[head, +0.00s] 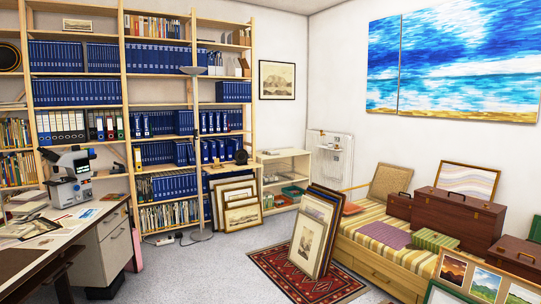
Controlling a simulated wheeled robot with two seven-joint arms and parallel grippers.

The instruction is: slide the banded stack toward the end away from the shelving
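A stack of framed prints (316,234) stands on edge on the red patterned rug (283,278), leaning toward the striped bench (350,224). Its front print has a pale mat. I cannot make out a band around this stack. On the bench, a green block with lighter stripes (435,240) lies beside a folded purple cloth (383,234). I cannot tell which of these is the banded stack. The tall wooden shelving (122,100), full of blue binders, covers the left and back wall. Neither of my grippers is in view.
More frames (237,204) lean against the shelving. A desk with a microscope (71,176) is at left. Brown cases (457,215) stand on the bench, and a frame of small pictures (484,281) is in the front right corner. Grey carpet (205,270) between is clear.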

